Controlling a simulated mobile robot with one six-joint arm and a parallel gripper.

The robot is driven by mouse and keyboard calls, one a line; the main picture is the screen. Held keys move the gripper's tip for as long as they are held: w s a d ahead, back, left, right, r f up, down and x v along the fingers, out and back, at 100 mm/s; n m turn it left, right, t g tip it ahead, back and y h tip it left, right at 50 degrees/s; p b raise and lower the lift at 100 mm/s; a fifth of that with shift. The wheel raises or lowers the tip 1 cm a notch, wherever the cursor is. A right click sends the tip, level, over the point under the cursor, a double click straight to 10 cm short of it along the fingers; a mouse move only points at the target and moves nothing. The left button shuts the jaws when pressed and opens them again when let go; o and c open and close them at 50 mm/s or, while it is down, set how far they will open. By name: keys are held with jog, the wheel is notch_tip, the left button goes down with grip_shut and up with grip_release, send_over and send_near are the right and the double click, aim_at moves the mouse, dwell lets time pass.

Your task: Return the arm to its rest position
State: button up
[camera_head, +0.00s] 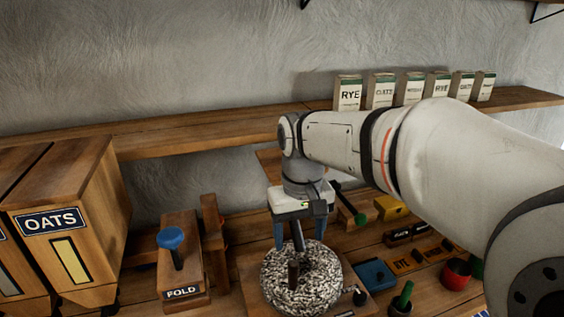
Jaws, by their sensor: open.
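My arm reaches in from the right side of the head view. My gripper (299,243) points down over a round speckled millstone (325,283) near the bottom middle. Its two blue fingers stand apart, one on each side of a dark upright rod (297,236) above the stone. I cannot tell whether the fingers touch the stone or the rod.
An OATS bin (104,205) is farther left. A wall shelf (200,135) with labelled bags (348,93) runs behind my arm. Small blocks and a red cup (456,274) crowd the right.

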jog(key=s+d+f+m+t+b, duration=0.1)
jog(key=s+d+f+m+t, duration=0.2)
jog(key=s+d+f, duration=0.3)
jog(key=s+d, duration=0.4)
jog(key=s, duration=0.1)
jog(key=shift+s+f, duration=0.2)
jog(key=shift+s, duration=0.05)
jog(key=shift+d, duration=0.1)
dwell(1.0)
